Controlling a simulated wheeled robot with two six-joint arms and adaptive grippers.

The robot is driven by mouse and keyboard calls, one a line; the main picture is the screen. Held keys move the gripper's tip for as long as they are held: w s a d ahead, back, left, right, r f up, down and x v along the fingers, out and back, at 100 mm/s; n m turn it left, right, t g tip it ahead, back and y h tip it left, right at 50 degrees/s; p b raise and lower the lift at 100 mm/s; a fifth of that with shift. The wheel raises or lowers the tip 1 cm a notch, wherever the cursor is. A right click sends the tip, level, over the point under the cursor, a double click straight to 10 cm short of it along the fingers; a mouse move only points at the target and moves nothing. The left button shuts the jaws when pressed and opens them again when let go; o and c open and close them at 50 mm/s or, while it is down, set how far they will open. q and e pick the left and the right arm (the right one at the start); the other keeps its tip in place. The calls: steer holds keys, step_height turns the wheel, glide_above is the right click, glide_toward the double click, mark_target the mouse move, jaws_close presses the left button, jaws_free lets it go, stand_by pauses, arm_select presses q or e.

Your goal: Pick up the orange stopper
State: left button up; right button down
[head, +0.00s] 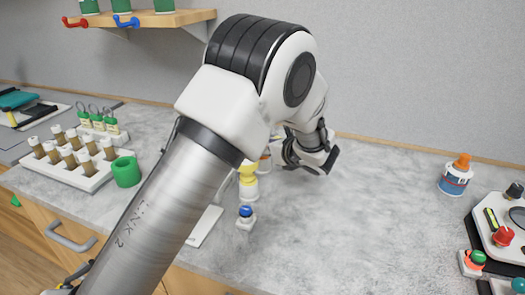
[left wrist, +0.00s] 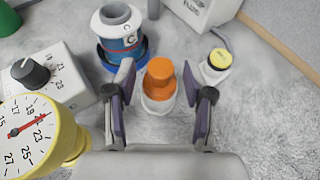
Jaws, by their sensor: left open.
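The orange stopper (left wrist: 160,72) shows in the left wrist view, on a pale white holder (left wrist: 158,103) whose lower part it partly covers. My left gripper (left wrist: 158,78) is open, with one dark-padded finger on each side of the stopper. I cannot tell whether either finger touches it. In the head view my left gripper (head: 314,154) is low over the counter near the back wall, and my arm hides most of the area around the stopper.
Near the gripper are a blue-banded container (left wrist: 122,42), a yellow dial gauge (left wrist: 30,132), a grey-knobbed box (left wrist: 45,75) and a yellow-topped piece (left wrist: 219,60). An orange-topped bottle (head: 455,180) stands right. A vial rack (head: 75,165) is left. The right-centre counter (head: 360,225) is clear.

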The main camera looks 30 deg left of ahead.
arm_select(q)
steer(key=shift+x, duration=0.95)
steer(key=shift+d, duration=0.1)
steer(key=shift+c, duration=0.8)
jaws_close()
steer(key=shift+d+r, duration=0.1)
